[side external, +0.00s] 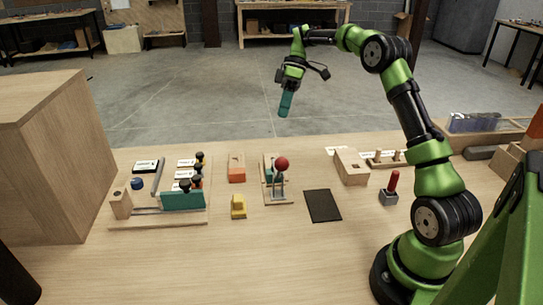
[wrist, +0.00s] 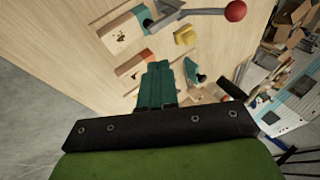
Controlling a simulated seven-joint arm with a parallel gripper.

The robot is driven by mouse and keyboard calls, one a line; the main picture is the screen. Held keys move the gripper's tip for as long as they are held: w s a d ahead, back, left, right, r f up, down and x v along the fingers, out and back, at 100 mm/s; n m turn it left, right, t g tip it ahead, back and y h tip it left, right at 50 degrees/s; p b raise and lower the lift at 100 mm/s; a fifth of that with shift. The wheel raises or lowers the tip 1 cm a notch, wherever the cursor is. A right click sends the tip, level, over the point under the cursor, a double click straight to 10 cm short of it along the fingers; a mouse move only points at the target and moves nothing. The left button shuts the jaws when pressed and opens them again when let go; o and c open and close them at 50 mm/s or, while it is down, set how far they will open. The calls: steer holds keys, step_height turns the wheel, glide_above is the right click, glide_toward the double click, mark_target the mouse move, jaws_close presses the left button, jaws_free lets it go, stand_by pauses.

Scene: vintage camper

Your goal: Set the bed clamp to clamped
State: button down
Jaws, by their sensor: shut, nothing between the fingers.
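A lever with a red ball knob (side external: 282,163) and grey metal parts stands on a small wooden base (side external: 289,202) with a teal block, mid-table; it looks like the bed clamp, but no label is readable. The lever rises from the base, and I cannot tell its exact setting. In the wrist view, the red ball (wrist: 235,11) is at the top right, at the end of a grey arm. My gripper (side external: 284,112) hangs high above and behind the lever, apart from everything. Its teal fingers (wrist: 158,78) are shut and empty.
Left of the lever are an orange block (side external: 237,168), a yellow piece (side external: 239,207) and a fixture with a teal plate (side external: 184,201). Right of it are a dark mat (side external: 322,206), a wooden block (side external: 350,167) and a red-handled switch (side external: 391,186). A wooden cabinet (side external: 60,150) stands far left.

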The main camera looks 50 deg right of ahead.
steer(key=shift+v, duration=1)
steer(key=s+a+r+m+t+h, duration=0.2)
steer(key=s+a+m+t, duration=0.2)
steer(key=s+a, duration=0.6)
steer(key=s+a+r+m+t+h, duration=0.2)
steer(key=s+a+m+t, duration=0.2)
steer(key=s+a+m, duration=0.3)
steer(key=s+a, duration=0.4)
steer(key=s, duration=0.1)
steer(key=shift+r, duration=0.15)
